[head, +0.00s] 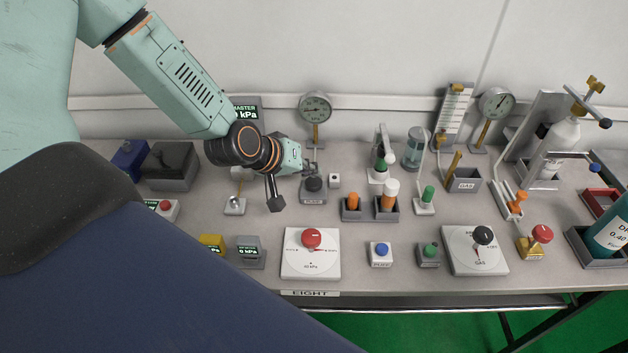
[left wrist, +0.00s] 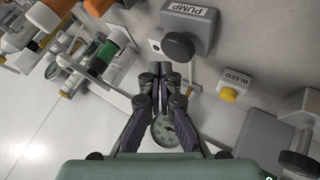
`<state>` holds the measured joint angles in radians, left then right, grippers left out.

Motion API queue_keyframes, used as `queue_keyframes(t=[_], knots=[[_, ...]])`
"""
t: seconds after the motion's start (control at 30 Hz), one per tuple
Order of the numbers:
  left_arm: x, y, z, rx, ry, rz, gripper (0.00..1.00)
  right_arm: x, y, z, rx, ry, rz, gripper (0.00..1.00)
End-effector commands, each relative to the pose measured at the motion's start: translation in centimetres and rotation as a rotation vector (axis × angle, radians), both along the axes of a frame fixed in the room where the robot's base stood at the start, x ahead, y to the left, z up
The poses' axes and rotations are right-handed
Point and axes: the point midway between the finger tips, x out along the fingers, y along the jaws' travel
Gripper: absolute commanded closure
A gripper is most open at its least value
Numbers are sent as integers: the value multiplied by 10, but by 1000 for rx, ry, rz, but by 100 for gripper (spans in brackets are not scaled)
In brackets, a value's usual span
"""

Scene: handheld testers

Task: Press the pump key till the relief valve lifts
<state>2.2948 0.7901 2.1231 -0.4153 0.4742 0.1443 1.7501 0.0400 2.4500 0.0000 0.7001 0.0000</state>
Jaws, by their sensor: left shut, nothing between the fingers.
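The pump key is a dark round knob (head: 314,184) on a grey box, mid-bench in the head view. In the left wrist view the knob (left wrist: 178,46) shows below the PUMP label. My left gripper (head: 311,169) is shut and empty, close to the key on its far side in the head view. Its fingertips (left wrist: 164,70) show together in the left wrist view, beside the knob; whether they touch it cannot be told. I cannot tell which fixture is the relief valve. My right gripper is not in view.
A round gauge (head: 315,107) stands behind the key. A BLEED box with a yellow button (left wrist: 228,94) is beside the pump box. A red-knob dial (head: 311,262) lies in front.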

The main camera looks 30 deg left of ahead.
Motion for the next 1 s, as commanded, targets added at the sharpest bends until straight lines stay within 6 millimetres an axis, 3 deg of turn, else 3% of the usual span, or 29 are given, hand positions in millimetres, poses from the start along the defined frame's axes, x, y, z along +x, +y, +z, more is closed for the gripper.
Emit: queue_keyframes(t=[1.0], knots=[[0,0,-9,0,0,0,100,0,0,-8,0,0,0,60]])
